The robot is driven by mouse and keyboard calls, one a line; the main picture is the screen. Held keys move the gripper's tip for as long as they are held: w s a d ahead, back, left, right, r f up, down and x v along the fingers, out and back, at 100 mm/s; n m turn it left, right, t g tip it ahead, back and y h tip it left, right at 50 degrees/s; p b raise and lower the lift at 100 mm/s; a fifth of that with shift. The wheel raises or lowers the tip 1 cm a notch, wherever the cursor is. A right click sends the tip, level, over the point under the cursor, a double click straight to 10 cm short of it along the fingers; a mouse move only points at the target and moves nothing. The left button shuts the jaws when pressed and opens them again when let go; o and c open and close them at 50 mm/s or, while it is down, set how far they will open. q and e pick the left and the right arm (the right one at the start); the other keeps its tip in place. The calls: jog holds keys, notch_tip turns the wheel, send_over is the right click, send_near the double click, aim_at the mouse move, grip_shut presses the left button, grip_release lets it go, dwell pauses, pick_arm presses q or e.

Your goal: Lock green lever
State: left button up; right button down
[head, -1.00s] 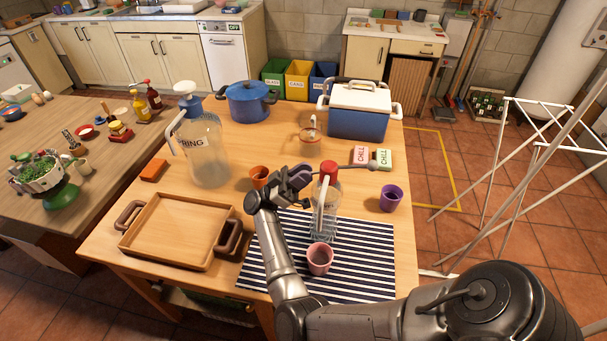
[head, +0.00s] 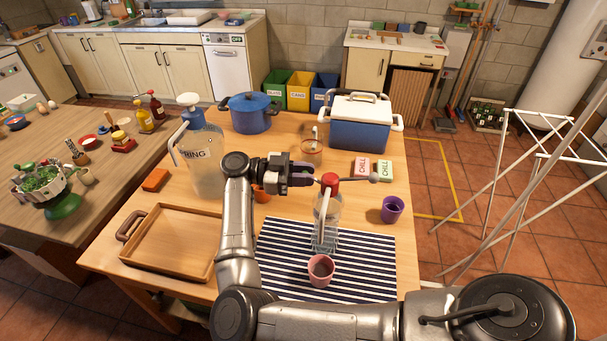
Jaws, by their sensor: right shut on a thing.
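I cannot make out a green lever in the head view. My right gripper (head: 303,176) is over the middle of the table. It is shut on a thin grey rod (head: 358,177) with a rounded end, which points to the right. The rod passes close by the red cap (head: 330,180) of a clear bottle (head: 327,218); I cannot tell whether they touch. The bottle stands upright on a striped mat (head: 277,262). My left gripper is not in view.
A pink cup (head: 321,270) stands before the bottle and a purple cup (head: 392,209) to its right. A large clear jug (head: 203,165), a wooden tray (head: 170,247), a blue pot (head: 250,115) and a blue cooler (head: 359,132) also stand on the table.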

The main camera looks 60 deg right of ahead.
jog(key=shift+s+r+m+t+y+p, duration=0.15)
jog(key=shift+r+t+y+p, duration=0.2)
jog(key=shift+t, duration=0.25)
jog(key=shift+s+r+m+t+y+p, duration=0.15)
jog(key=shift+r+t+y+p, duration=0.15)
jog(key=shift+t, duration=0.3)
jog(key=shift+d+f, duration=0.1)
jog(key=c, duration=1)
grip_release()
jog(key=shift+w, duration=0.15)
jog(key=v, duration=1.3)
jog(key=shift+w+a, duration=0.1)
jog(key=shift+a, duration=0.15)
